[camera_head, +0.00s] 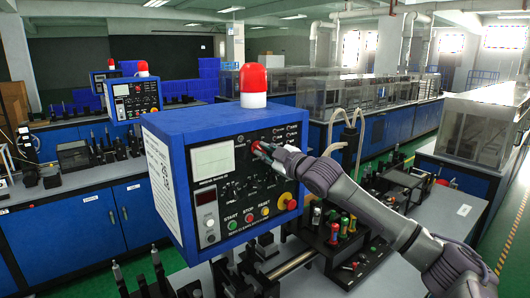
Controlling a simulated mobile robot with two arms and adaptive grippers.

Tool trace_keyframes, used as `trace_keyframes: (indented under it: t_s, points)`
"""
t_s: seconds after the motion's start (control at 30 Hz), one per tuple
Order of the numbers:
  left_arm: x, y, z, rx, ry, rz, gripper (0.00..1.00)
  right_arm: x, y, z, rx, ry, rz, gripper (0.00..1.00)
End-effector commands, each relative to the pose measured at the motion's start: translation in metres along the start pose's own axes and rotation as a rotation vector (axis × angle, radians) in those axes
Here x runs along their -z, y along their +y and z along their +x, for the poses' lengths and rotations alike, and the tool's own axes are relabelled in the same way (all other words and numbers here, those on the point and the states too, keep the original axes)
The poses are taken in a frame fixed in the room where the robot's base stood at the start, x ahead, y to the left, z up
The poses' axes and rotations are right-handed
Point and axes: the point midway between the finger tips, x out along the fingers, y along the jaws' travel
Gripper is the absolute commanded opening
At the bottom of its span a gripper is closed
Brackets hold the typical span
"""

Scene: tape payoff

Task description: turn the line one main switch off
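A blue control box (184,128) with a dark front panel stands in the middle of the head view. A small red switch knob (256,147) shows at the panel's upper right, and I take it for the main switch. My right gripper (264,152) comes in from the right with its fingertips at this knob. The fingers partly cover the knob and its plate, so I cannot tell its turned position, or whether the fingers are closed on it or only touching. My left gripper is not in view.
Green, red and yellow START, STOP and RESET buttons (249,217) sit low on the panel. A red emergency button (287,201) on yellow lies below my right gripper. A red beacon (253,79) tops the box. Fixtures with coloured knobs (343,228) stand on the bench at right.

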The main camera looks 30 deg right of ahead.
Motion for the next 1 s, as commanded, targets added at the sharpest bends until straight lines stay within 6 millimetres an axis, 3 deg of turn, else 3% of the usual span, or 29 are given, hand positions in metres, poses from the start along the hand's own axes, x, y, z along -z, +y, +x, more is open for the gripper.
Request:
trace_keyframes:
  t_s: [0.1, 0.47, 1.0]
  points:
    - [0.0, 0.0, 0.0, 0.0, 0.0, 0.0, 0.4, 0.0, 0.0, 0.0, 0.0, 0.0, 0.001, 0.37]
    - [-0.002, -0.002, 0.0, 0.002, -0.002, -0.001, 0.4, -0.001, 0.0, -0.004, 0.001, -0.001, 0.003, 0.37]
    - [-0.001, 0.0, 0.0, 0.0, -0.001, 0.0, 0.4, -0.004, -0.001, -0.08, 0.002, -0.006, 0.0, 0.37]
